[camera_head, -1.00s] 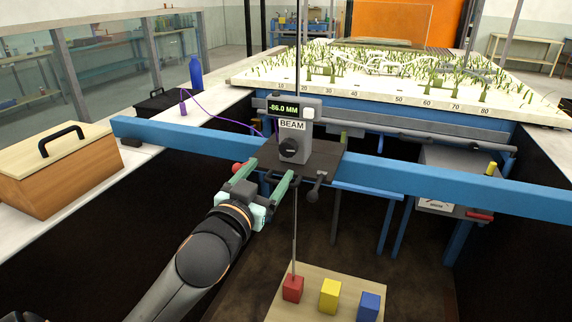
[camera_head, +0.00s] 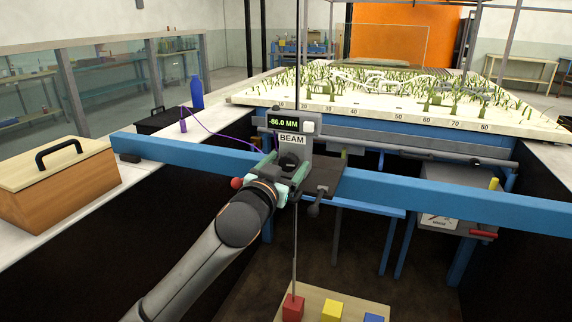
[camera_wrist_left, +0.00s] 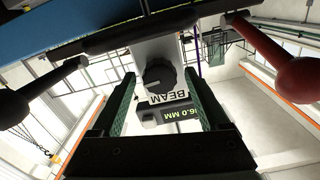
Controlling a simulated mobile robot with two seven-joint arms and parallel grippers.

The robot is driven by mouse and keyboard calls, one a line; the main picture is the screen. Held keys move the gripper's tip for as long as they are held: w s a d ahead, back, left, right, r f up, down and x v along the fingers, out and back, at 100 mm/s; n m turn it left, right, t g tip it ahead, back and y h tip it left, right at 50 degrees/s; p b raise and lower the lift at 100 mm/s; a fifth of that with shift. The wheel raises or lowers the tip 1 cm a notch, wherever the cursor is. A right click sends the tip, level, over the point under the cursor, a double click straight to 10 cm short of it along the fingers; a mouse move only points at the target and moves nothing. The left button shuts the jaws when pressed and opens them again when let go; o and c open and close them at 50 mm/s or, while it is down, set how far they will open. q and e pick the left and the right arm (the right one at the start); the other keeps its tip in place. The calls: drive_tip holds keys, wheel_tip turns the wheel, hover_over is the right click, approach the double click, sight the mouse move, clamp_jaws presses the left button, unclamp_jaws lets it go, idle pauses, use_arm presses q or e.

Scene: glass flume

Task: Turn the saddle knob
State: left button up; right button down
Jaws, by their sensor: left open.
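The black saddle knob (camera_head: 290,161) sits on the grey face of the saddle, below the BEAM label and a display reading -86.0 MM (camera_head: 284,123). The saddle rides on the blue beam (camera_head: 440,196). My left gripper (camera_head: 284,170) is open right in front of the knob, and its green fingers partly hide the knob in the head view. In the left wrist view the knob (camera_wrist_left: 159,76) shows between the two fingertips (camera_wrist_left: 157,88), with gaps on both sides. I cannot tell how far the fingertips reach along it. My right gripper is not in view.
A red ball handle (camera_head: 237,183) and a dark ball-ended lever (camera_head: 313,210) flank the gripper. A thin rod hangs below the saddle to a red block (camera_head: 293,307), beside a yellow block (camera_head: 332,311). A wooden box (camera_head: 60,185) stands left.

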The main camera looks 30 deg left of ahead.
use_arm(q)
clamp_jaws()
idle(0.6)
